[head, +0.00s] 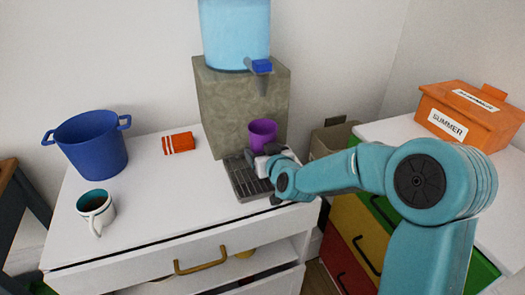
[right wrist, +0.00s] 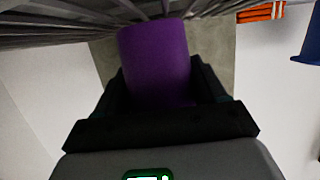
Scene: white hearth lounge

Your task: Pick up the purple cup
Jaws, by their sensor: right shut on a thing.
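The purple cup (head: 262,134) stands upright over the dark drip grate (head: 243,184), in front of the stone block of the water dispenser in the head view. My right gripper (head: 264,160) reaches in from the right and is shut on the cup's lower part. In the right wrist view the cup (right wrist: 155,62) sits between the two dark fingers (right wrist: 158,85), with the grate slats beside it. I cannot tell whether the cup's base touches the grate. My left gripper is not in view.
The water dispenser's blue tank (head: 235,35) and tap (head: 260,67) hang above the cup. An orange SUMMER box (head: 468,112) is at right.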

